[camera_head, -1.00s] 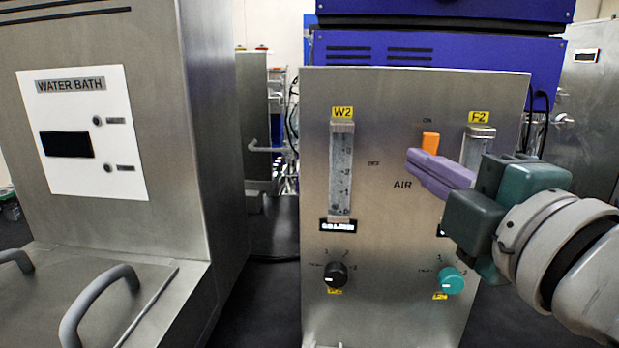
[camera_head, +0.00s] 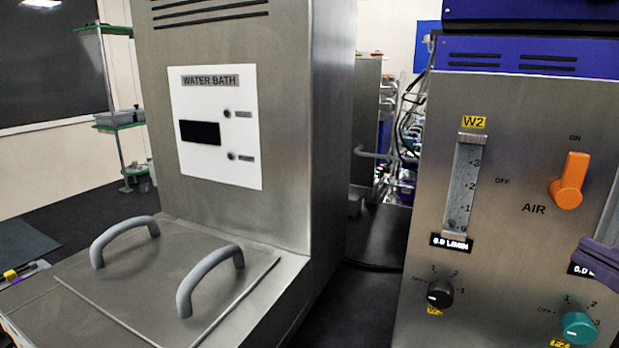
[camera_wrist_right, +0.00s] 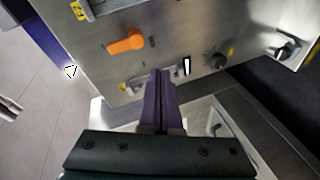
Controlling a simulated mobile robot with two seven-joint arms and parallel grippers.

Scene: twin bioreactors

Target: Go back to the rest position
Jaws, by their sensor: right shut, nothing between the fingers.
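My right gripper (camera_head: 600,262) shows only as purple fingertips at the right edge of the head view, in front of the panel below the orange AIR switch. In the right wrist view its purple fingers (camera_wrist_right: 160,80) are together and empty. The orange AIR switch (camera_head: 569,181) points up toward ON in the head view. It also shows in the wrist view (camera_wrist_right: 126,42), apart from the fingers. The left gripper is in neither view.
The steel control panel (camera_head: 520,110) carries the W2 flow tube (camera_head: 462,185), a black knob (camera_head: 440,293) and a teal knob (camera_head: 578,327). The water bath (camera_head: 285,130) with two grey lid handles stands at left. A dark gap lies between them.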

